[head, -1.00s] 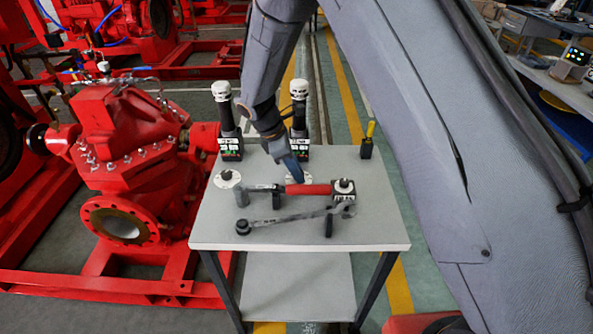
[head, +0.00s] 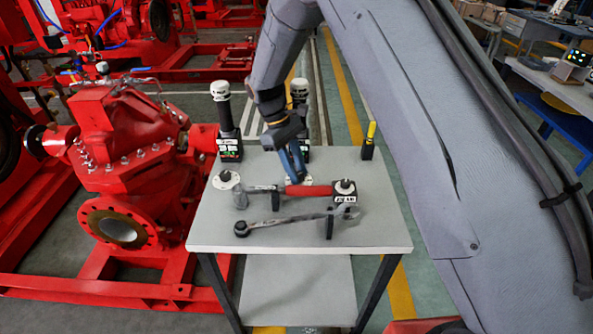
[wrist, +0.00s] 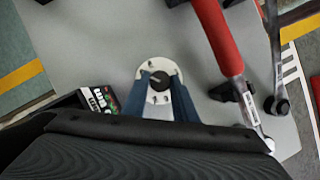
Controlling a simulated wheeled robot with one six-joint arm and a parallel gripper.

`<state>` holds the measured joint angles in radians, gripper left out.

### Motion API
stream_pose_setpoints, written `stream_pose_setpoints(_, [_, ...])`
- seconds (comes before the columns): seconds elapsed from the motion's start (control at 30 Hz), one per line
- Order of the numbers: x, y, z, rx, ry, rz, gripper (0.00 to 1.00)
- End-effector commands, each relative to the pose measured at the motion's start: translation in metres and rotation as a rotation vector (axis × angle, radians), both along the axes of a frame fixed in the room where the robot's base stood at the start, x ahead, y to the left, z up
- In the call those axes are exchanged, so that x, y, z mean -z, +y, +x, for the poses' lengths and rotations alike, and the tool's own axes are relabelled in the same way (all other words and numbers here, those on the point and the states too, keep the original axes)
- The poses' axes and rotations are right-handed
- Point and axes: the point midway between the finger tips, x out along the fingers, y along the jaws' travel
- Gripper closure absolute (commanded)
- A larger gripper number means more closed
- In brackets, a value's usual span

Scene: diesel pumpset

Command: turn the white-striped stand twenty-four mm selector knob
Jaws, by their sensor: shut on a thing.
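A dark round selector knob (wrist: 159,79) with a pale line on its top sits on a white dial plate (wrist: 157,67) with dark holes. In the wrist view the two blue fingers of my gripper (wrist: 158,84) stand on either side of the knob, shut on it. In the head view my gripper (head: 299,177) reaches down to the grey table top behind the red-handled tool, and it mostly hides that knob and plate. A similar knob on a white plate (head: 227,180) is at the table's left. I cannot read which stand the held knob belongs to.
The red-handled tool (head: 308,190) and a dark wrench (head: 285,219) lie on supports in front of my gripper. A black block with a knob (head: 344,190) is at the right. Two white-capped black stands (head: 228,130) and a yellow-handled tool (head: 369,137) stand behind.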

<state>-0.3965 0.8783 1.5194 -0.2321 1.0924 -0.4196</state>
Motion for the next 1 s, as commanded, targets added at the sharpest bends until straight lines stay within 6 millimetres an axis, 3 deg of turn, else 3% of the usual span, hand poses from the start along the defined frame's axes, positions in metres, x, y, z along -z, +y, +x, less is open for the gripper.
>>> stream_pose_setpoints(0.57, [-0.0005, 0.0002, 0.0008, 0.034, -0.002, 0.001, 0.97])
stream_pose_setpoints(0.6, [-0.0005, 0.0002, 0.0008, 0.034, -0.002, 0.001, 0.71])
stream_pose_setpoints(0.7, [-0.0004, 0.0003, 0.0007, 0.034, -0.002, 0.001, 0.56])
stream_pose_setpoints(1.0, [-0.0014, 0.0002, 0.0005, 0.033, -0.001, 0.000, 0.56])
